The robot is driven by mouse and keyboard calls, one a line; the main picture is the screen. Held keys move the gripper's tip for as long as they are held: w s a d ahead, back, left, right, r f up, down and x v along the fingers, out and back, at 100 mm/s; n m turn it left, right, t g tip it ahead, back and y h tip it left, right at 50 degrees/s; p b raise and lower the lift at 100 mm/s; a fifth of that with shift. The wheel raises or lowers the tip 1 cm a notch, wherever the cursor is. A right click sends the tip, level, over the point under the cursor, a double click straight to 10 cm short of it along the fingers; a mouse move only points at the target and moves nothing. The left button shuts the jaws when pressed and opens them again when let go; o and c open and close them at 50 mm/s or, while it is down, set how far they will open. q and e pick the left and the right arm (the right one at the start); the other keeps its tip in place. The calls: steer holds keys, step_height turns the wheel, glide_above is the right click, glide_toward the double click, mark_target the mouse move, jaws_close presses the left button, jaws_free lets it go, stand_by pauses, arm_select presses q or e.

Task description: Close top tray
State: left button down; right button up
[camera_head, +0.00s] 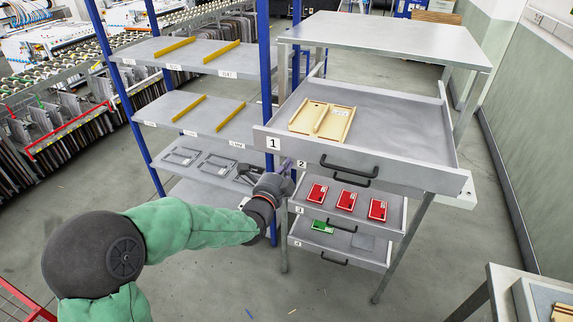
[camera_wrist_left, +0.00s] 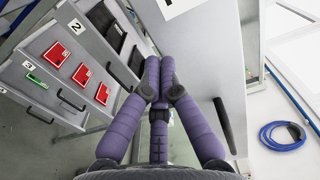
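The top tray, labelled 1 (camera_head: 385,178), is pulled far out of the grey cabinet, with a black handle (camera_head: 348,168) on its front. A pale wooden two-part frame (camera_head: 322,120) lies inside it. In the left wrist view the tray's front (camera_wrist_left: 205,60) is to the right of the fingers, with its handle (camera_wrist_left: 224,125) further right. My left gripper (camera_head: 287,165) is just below the tray's left front corner. In the left wrist view its purple fingers (camera_wrist_left: 159,65) are together with nothing visible between them. Contact with the tray cannot be told. My right gripper is not in view.
Below, tray 2 (camera_wrist_left: 92,40) holds dark items. Tray 3 (camera_head: 325,208) holds red boxes, and tray 4 (camera_head: 360,258) a green one. A blue-post shelf (camera_head: 205,58) stands close left of the cabinet. Another table (camera_head: 500,285) is at bottom right. Floor in front is mostly clear.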

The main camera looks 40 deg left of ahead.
arm_select(q)
steer(key=shift+w, duration=0.25)
steer(key=shift+w+a, duration=0.1)
